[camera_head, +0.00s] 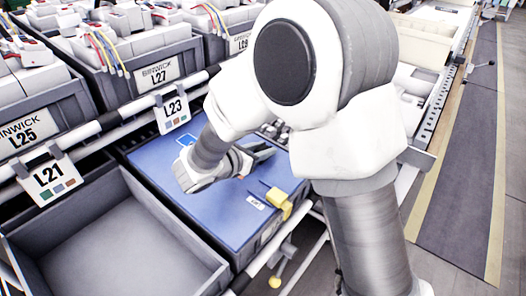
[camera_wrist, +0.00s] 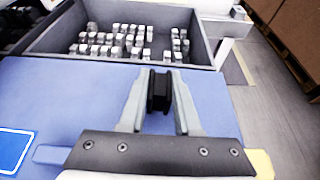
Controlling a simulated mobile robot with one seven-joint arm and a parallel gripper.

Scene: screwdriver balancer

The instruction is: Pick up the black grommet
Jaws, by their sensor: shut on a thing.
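The black grommet (camera_wrist: 159,91) is a short, dark, ribbed piece between the two grey fingers of my gripper (camera_wrist: 160,80) in the wrist view. The fingers are shut on it, with one on each side. Behind it is the blue work surface (camera_wrist: 70,85), and I cannot tell whether the grommet touches that surface. In the head view, my arm reaches down over the blue surface (camera_head: 225,210). My wrist and arm hide most of the gripper there, and I cannot make out the grommet.
A grey bin (camera_wrist: 60,37) with several small metal blocks stands beyond the blue surface. A yellow-handled tool (camera_head: 279,204) lies near the surface's right edge. An empty grey bin (camera_head: 200,250) is at lower left. Labelled bins (camera_head: 152,82) line the back.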

